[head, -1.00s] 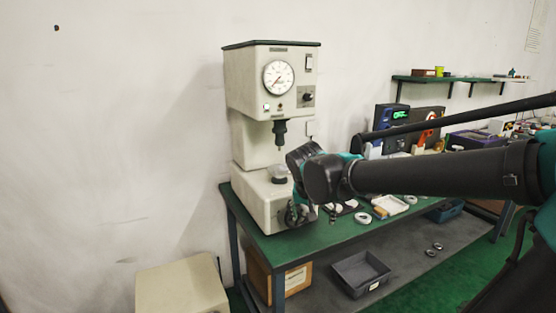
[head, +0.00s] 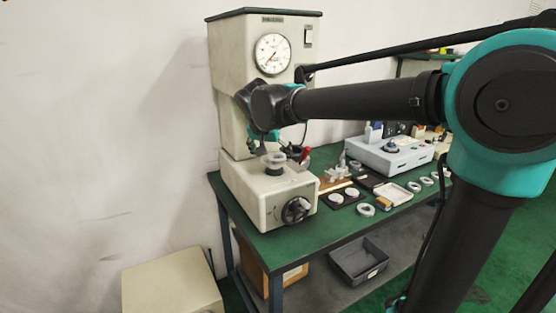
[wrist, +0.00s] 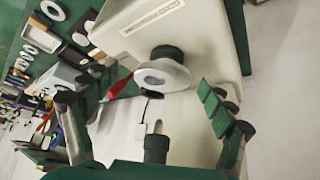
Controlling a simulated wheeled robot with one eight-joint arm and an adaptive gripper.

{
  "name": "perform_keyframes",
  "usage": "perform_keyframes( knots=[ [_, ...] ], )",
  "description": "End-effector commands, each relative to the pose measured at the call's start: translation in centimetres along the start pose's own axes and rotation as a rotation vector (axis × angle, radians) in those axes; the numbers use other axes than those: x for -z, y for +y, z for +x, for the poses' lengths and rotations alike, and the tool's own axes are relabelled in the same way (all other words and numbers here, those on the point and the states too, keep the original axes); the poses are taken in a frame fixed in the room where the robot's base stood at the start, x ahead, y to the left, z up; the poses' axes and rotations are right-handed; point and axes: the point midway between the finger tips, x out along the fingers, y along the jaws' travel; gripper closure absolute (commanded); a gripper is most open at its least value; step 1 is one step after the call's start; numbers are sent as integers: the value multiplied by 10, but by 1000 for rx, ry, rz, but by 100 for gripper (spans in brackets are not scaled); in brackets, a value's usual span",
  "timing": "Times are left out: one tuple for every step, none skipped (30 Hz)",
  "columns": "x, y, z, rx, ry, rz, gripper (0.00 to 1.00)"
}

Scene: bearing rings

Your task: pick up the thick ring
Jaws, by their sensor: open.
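A pale grey ring (head: 273,158) sits on the dark post on the base of the press; it looks thick. In the wrist view this ring (wrist: 160,76) lies between my fingers, around or on the post, apart from both. My gripper (head: 263,136) is open and empty just above it, in front of the press column. In the wrist view the fingers of my gripper (wrist: 163,92) stand wide, left and right of the ring. Flatter pale rings lie on the table, two on a dark pad (head: 354,200) and one (head: 366,210) at the front edge.
The press (head: 262,95) rises close behind my gripper, with its dark spindle (wrist: 156,145) near the fingers. A red-handled thing (head: 305,154) stands right of the ring. A white tray (head: 408,200) and a grey device (head: 390,154) are farther right on the green table.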

Motion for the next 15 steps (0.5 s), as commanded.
perform_keyframes(
  knots=[
    [5,0,3,0,0,1,16],
    [6,1,4,0,0,1,16],
    [8,1,6,0,0,0,16],
    [9,0,6,0,0,0,16],
    [10,0,6,0,0,0,16],
    [11,0,7,0,0,0,16],
    [12,0,8,0,0,0,16],
    [13,0,9,0,-1,0,16],
    [16,0,10,0,-1,1,16],
    [18,0,12,-1,-1,1,16],
    [21,0,14,-1,-1,1,16],
    [26,1,17,-2,-1,1,16],
    [30,1,19,-2,0,2,16],
    [34,1,22,-2,0,2,16],
    [37,1,27,-1,0,2,16]
  ],
)
